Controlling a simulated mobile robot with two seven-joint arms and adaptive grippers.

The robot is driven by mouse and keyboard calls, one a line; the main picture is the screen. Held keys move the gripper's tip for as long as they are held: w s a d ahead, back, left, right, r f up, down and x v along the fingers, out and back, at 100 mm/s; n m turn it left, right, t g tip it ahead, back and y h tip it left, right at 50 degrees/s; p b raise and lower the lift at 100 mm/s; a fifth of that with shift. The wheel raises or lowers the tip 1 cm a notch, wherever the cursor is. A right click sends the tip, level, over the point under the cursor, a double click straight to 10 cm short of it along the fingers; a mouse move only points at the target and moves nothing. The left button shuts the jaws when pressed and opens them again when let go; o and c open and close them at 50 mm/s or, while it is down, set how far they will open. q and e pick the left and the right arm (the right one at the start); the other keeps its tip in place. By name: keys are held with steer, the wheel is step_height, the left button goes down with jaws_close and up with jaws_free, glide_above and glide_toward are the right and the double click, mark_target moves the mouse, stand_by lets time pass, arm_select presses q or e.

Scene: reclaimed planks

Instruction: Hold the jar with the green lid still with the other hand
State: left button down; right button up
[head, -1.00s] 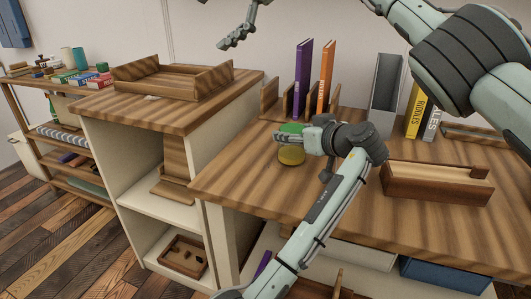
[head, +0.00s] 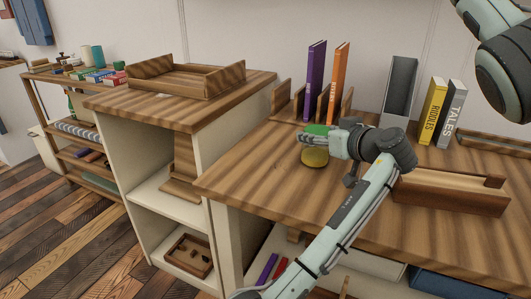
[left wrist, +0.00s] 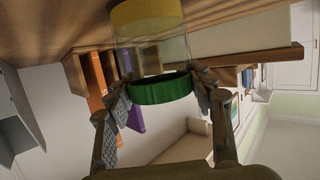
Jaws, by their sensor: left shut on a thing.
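The jar with the green lid (head: 315,158) stands on the wooden desktop, in front of the purple and orange books. It has a yellowish lower part and a green lid (head: 318,130). My left gripper (head: 308,138) reaches it from the right and is shut on it near the lid, partly covering it. In the left wrist view the clear jar (left wrist: 148,20) appears upside down, with its green lid (left wrist: 160,90) between the two fingers. My right arm shows only at the top right of the head view; its gripper is out of view.
A purple book (head: 314,80) and an orange book (head: 339,80) stand in a wooden holder behind the jar. A grey file box (head: 400,88), upright books (head: 432,112) and a wooden box (head: 450,192) are to the right. The desktop left of the jar is clear.

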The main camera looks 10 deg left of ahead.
mark_target(325, 150)
arm_select(q)
steer(key=f, duration=0.3)
steer(key=shift+s+d+f+g+h, duration=0.25)
steer(key=shift+d+f+g+h, duration=0.05)
steer(key=shift+d+f, duration=0.05)
steer(key=c, duration=0.9)
jaws_free()
steer(key=o, duration=0.4)
steer(key=shift+w+d+f, duration=0.2)
steer(key=shift+w+f, duration=0.1)
steer(key=shift+w, duration=0.1)
steer(key=shift+s+r, duration=0.15)
steer(key=shift+r, duration=0.25)
steer(key=v, duration=1.1)
steer(key=shift+s+d+r, duration=0.1)
steer(key=shift+s+d, duration=0.1)
steer(key=shift+s, duration=0.1)
